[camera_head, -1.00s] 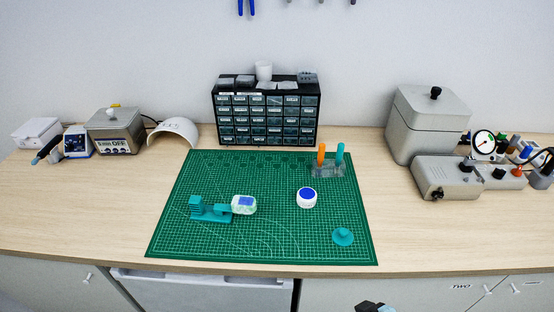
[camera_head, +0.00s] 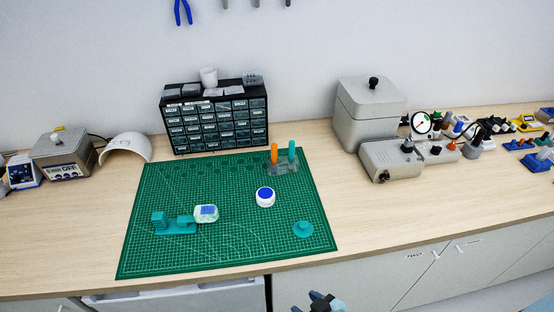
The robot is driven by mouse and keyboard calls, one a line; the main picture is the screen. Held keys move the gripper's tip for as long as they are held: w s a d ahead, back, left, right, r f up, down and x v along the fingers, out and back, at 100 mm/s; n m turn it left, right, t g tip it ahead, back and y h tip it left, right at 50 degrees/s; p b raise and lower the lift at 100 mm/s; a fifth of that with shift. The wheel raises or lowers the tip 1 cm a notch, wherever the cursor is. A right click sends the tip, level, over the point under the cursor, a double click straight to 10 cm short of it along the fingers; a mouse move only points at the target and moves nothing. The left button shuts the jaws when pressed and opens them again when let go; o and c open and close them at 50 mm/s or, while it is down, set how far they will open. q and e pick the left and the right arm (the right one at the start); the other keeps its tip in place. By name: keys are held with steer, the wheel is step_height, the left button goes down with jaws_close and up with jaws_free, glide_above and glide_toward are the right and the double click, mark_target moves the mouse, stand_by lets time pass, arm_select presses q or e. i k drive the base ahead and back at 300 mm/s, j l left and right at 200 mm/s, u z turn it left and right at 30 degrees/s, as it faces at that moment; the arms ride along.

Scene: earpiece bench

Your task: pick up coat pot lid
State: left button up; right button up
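No label names the coat pot. A small round white pot (camera_head: 265,198) with a blue top stands on the green mat. A teal round piece (camera_head: 303,229) with a raised middle lies on the mat to its right and nearer; I cannot tell whether it is a lid. My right gripper (camera_head: 320,301) shows only partly at the bottom edge, in front of the bench and well apart from both. Its fingers are too small and cut off to tell open from shut. My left gripper is out of view.
On the green mat (camera_head: 150,255) are a teal stand (camera_head: 174,224), a pale piece with a blue patch (camera_head: 206,213) and a holder with orange and teal handles (camera_head: 283,165). A drawer cabinet (camera_head: 215,120) and a grey lidded box (camera_head: 368,115) stand behind.

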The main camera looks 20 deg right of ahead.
mark_target(303, 230)
steer(key=z, duration=0.95)
